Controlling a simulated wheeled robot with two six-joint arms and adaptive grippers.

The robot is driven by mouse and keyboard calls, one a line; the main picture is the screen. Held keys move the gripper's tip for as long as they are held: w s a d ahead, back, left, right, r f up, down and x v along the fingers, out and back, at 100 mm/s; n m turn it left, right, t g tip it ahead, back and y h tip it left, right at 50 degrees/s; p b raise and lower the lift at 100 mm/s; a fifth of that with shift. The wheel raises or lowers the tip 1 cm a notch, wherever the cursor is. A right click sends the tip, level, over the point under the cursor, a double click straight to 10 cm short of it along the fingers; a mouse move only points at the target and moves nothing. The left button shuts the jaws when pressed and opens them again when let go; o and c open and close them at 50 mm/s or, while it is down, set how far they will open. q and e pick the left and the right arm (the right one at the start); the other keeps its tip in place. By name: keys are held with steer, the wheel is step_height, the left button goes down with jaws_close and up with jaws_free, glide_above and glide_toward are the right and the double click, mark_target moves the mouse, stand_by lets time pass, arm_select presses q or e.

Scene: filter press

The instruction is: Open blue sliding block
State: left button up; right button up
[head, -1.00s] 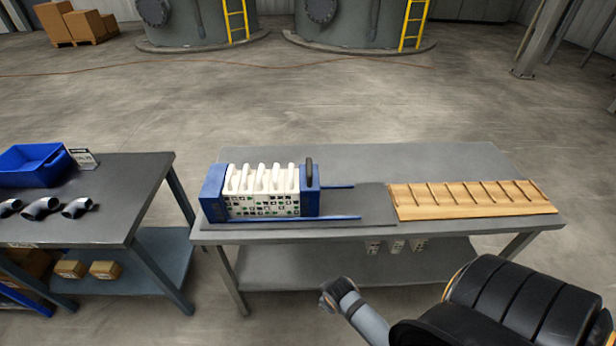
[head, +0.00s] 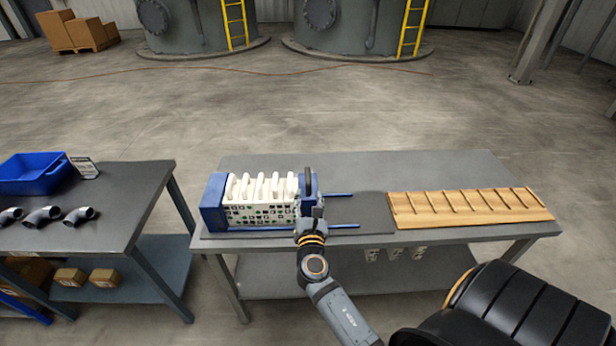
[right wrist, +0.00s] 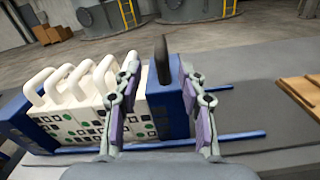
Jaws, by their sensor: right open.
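The blue sliding block (head: 308,180) with a black handle on top stands at the right end of the white plates (head: 260,202), against them. It sits on two blue rails (head: 342,226). My right gripper (head: 310,203) is at the front of this block and hides part of it. In the right wrist view, the open right gripper (right wrist: 160,92) has its fingers on either side of the blue block (right wrist: 166,98) and its black handle (right wrist: 161,58); the left finger overlaps the white plates. I cannot tell whether the fingers touch the block. My left gripper is not in view.
The rails to the right of the block are clear, above a dark mat (head: 375,208). A slotted wooden rack (head: 465,207) lies farther right on the table (head: 440,168). A second table (head: 120,190) at left holds a blue bin (head: 35,178) and pipe elbows.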

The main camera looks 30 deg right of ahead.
mark_target(309, 183)
steer(key=p+x, duration=0.1)
steer(key=x, duration=0.8)
steer(key=shift+w+d+p, duration=0.15)
steer(key=shift+w+p, duration=0.1)
steer(key=shift+p, duration=0.05)
jaws_close()
steer(key=shift+s, duration=0.1)
